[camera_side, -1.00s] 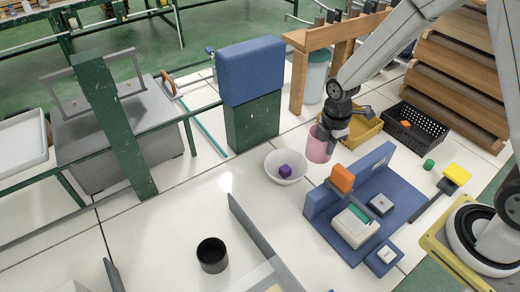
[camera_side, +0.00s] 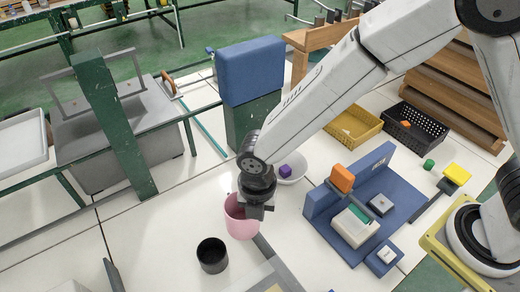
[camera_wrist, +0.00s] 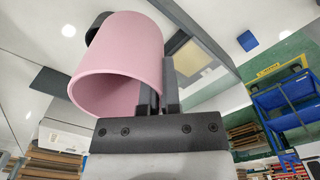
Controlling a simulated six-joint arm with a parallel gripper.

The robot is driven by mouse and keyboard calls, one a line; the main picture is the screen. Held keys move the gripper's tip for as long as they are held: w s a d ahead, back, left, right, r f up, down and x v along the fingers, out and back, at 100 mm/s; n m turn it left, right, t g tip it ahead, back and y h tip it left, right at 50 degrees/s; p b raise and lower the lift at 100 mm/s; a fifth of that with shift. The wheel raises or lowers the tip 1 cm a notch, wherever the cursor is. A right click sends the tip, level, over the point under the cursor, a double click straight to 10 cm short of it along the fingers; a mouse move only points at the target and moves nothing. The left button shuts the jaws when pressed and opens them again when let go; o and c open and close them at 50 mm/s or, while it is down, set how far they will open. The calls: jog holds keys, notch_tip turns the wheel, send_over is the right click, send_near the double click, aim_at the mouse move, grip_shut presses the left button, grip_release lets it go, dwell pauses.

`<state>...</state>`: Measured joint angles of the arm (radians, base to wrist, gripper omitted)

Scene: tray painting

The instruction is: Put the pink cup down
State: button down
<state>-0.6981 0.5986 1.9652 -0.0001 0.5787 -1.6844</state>
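The pink cup (camera_side: 238,222) is upright, just behind and right of the black cup (camera_side: 212,256) in the side view. My gripper (camera_side: 257,208) is over its right side. In the wrist view the two fingers (camera_wrist: 162,92) are close together at the right wall of the pink cup (camera_wrist: 122,60), shut on that wall. The cup's open mouth faces the wrist camera. The black cup (camera_wrist: 96,27) is partly hidden behind it there. I cannot tell whether the pink cup's base touches the table.
A white bowl (camera_side: 299,178) with a purple cube (camera_side: 285,171) stands behind my gripper. A grey divider strip (camera_side: 268,248) runs close on the right. The blue fixture (camera_side: 318,203) is farther right. White table (camera_side: 150,235) is clear to the left.

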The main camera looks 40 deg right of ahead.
jog(key=s+a+n, duration=0.4)
jog(key=s+a, duration=0.3)
jog(key=a, duration=0.1)
jog(key=shift+a, duration=0.25)
jog(key=shift+w, duration=0.1)
jog(key=w+a+f, duration=0.9)
jog(key=shift+w+a+f, duration=0.2)
jog(key=shift+w, duration=0.1)
jog(key=shift+w+a+f, duration=0.1)
jog(key=shift+a+f, duration=0.05)
jog(key=shift+f, duration=1.6)
